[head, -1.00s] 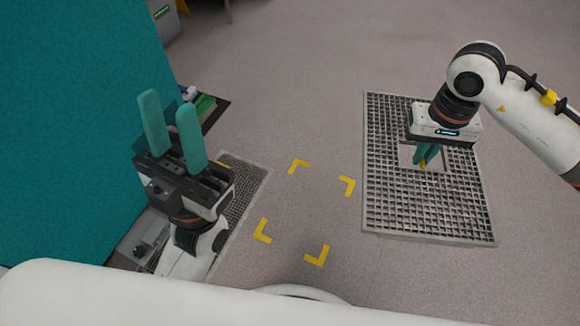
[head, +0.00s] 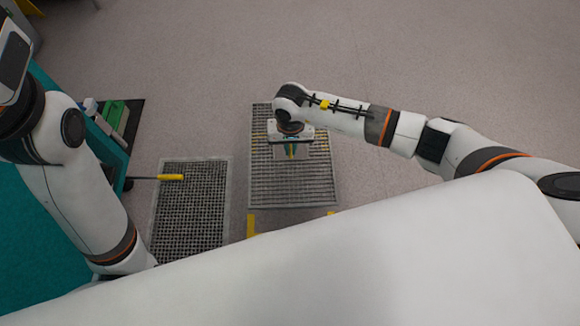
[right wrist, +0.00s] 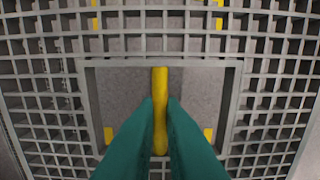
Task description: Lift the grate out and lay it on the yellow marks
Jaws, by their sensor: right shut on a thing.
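The grey grate (head: 265,188) is level above the yellow marks, in the middle of the head view. I cannot tell whether it touches the floor. My right gripper (head: 290,153) is over its middle, shut on the yellow bar (right wrist: 160,88) across the grate's square opening. In the right wrist view, my two teal fingers pinch that bar from both sides. Yellow marks (head: 251,222) show at the grate's near edge. Others show through its mesh and opening in the right wrist view (right wrist: 108,134). My left arm is at the left of the head view, its gripper out of view.
A second, framed grating (head: 190,222) lies in the floor left of the held grate. A yellow-handled tool (head: 171,177) reaches over its far part. A dark tray with green items (head: 112,117) is beside the teal cabinet (head: 30,230). Floor beyond is clear.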

